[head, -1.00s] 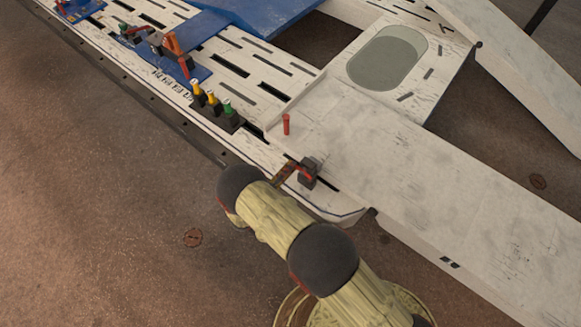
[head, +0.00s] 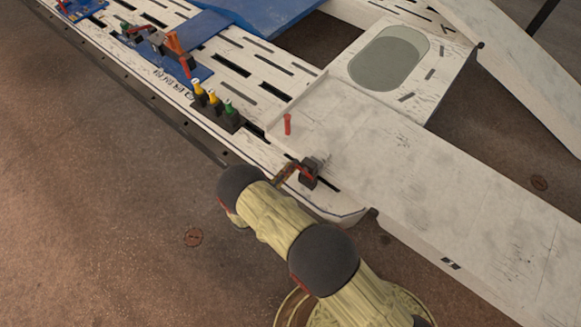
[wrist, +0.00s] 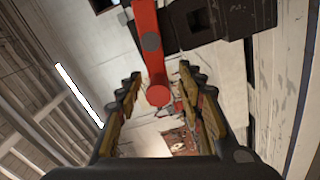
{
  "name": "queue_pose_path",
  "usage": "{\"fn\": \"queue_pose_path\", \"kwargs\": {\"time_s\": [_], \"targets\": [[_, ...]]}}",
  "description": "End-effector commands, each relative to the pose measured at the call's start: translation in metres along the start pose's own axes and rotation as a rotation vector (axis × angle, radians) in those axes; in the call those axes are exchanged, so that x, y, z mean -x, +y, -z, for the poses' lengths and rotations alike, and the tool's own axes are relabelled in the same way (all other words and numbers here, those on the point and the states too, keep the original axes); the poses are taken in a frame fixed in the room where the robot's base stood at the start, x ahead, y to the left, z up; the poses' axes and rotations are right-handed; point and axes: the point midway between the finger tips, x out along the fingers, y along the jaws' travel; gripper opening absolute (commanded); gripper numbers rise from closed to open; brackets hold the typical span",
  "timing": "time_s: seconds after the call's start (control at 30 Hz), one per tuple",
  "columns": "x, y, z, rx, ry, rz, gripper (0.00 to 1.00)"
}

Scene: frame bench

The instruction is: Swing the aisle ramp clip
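The aisle ramp clip (head: 308,176) is a dark block with a red lever, at the near edge of the white frame beside the ramp (head: 450,190). In the wrist view the red lever (wrist: 147,40) reaches down from the dark block (wrist: 222,20) at the top, and its rounded end lies between my fingers. My gripper (wrist: 160,75) is open around the lever, with a visible gap on both sides. In the head view my arm largely hides the gripper, and its fingers are hard to tell from the lever.
Yellow and green levers (head: 213,102) and an orange-red handle (head: 180,52) stand farther left along the same edge. The brown floor (head: 90,200) in front is clear.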

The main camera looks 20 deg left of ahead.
Motion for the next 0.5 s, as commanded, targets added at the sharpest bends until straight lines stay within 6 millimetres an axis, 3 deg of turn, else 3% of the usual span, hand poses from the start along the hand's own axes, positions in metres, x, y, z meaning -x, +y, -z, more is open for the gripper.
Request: {"fn": "queue_pose_path", "kwargs": {"time_s": [0.27, 0.5], "targets": [[0.007, 0.000, 0.001, 0.000, 0.002, 0.000, 0.38], [0.049, 0.000, 0.001, 0.000, 0.005, 0.001, 0.38]]}}
